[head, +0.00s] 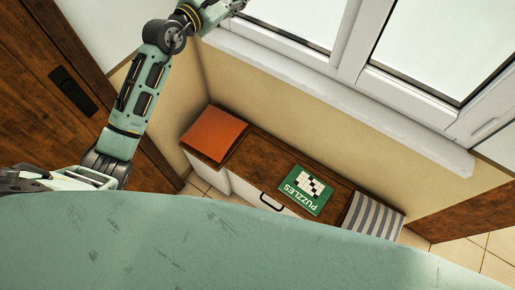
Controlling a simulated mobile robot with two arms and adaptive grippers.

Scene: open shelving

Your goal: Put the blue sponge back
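No blue sponge shows in the head view. My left arm rises from the left side and runs out of the picture at the top edge, in front of the window frame. Its gripper is beyond the edge, so I cannot see whether it holds anything. My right arm and gripper are not in the picture.
A low wooden-topped bench with white drawers (257,154) stands under the window sill (345,105). On it are an orange cushion (213,133), a green puzzles book (306,189) and a grey-white striped cushion (371,216). A brown wooden door (40,90) is at left.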

